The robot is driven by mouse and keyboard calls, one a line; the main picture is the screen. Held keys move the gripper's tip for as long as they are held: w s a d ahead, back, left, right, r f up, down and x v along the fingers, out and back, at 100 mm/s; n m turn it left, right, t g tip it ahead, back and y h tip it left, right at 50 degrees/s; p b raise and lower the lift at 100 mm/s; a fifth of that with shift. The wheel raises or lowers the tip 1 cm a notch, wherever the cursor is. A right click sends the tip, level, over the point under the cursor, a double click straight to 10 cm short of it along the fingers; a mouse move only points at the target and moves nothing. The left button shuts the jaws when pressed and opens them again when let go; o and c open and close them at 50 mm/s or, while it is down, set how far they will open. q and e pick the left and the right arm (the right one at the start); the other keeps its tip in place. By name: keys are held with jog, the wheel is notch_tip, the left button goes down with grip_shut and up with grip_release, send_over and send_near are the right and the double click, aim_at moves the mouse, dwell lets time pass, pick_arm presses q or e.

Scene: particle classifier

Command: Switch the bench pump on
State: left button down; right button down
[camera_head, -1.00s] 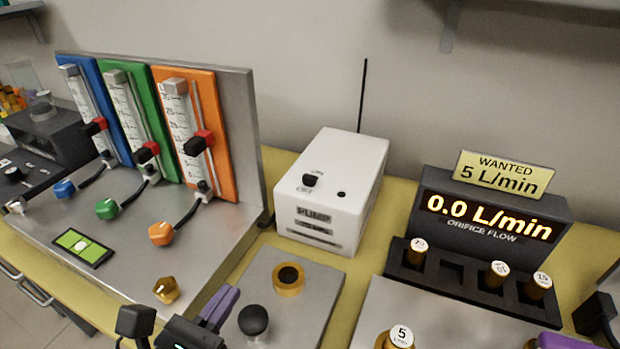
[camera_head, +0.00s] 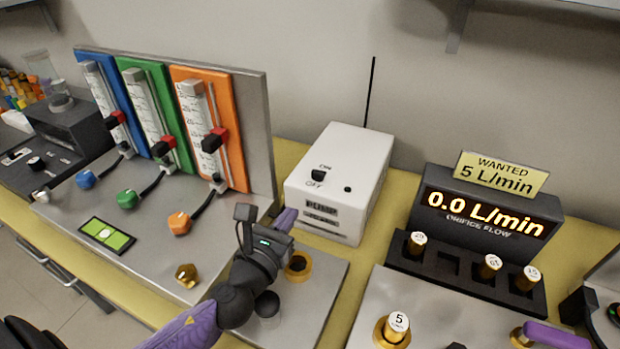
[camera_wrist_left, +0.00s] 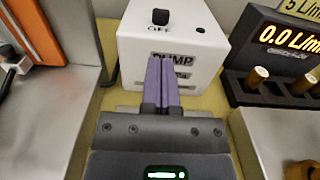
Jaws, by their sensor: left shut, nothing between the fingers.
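The bench pump (camera_head: 338,180) is a white box on the yellow bench, with a black switch (camera_head: 318,175) on its top between the ON and OFF marks. The switch seems to sit by the OFF mark. My left gripper (camera_head: 287,217) is in front of the pump's lower left corner, with its purple fingers shut and empty. In the left wrist view, the fingers (camera_wrist_left: 162,80) point at the pump's labelled front (camera_wrist_left: 195,62), below the switch (camera_wrist_left: 160,17). Whether they touch the pump is unclear. A purple part of my right gripper (camera_head: 556,335) shows at the lower right; its fingertips are not clear.
A flowmeter panel (camera_head: 258,110) with blue, green and orange meters stands left of the pump. The orifice flow display (camera_head: 480,222) reads 0.0 L/min, under a sign (camera_head: 502,173) reading WANTED 5 L/min. A thin black rod (camera_head: 370,92) rises behind the pump.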

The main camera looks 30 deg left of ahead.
aim_at(316, 176)
pick_arm(q)
jog(key=w, duration=0.8)
jog(key=shift+w+a+f+b, duration=0.1)
jog(key=shift+w+a+b, duration=0.15)
jog(key=shift+b, duration=0.15)
jog(key=shift+w, duration=0.55)
pick_arm(e)
jog(key=shift+s+d+f, duration=0.45)
jog(key=shift+s+d, duration=0.1)
jog(key=shift+s, duration=0.1)
